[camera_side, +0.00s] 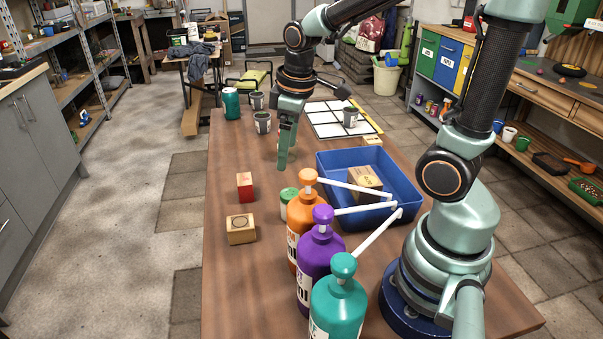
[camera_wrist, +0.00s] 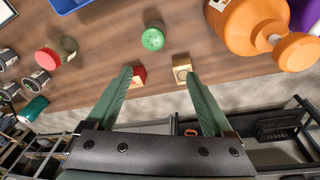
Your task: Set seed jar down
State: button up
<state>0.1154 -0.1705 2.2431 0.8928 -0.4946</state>
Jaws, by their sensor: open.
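My gripper (camera_side: 287,158) is open above the wooden table, with nothing seen between its fingers; it also shows in the wrist view (camera_wrist: 160,73). A small jar with a green lid (camera_side: 288,194) stands upright on the table, partly hidden by the orange bottle; its lid shows in the wrist view (camera_wrist: 153,39), beyond the fingertips and apart from them. A second small jar with a red lid (camera_wrist: 48,58) is at the left in the wrist view; I cannot make it out in the side view. I cannot tell which of the two is the seed jar.
Orange (camera_side: 305,229), purple (camera_side: 315,262) and teal (camera_side: 337,302) pump bottles stand at the front. A blue tray (camera_side: 404,190) holds a box. A red block (camera_side: 245,186) and wooden block (camera_side: 241,230) lie left. Several cups, a teal can (camera_side: 231,104) and a white grid (camera_side: 328,116) are farther back.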

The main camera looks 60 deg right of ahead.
jog(key=s+a+r+m+t, duration=0.3)
jog(key=s+r+m, duration=0.1)
jog(key=r, duration=0.2)
jog(key=shift+s+a+r+t, duration=0.15)
jog(key=shift+s+a+t, duration=0.15)
jog(key=shift+s+a, duration=0.1)
dwell(1.0)
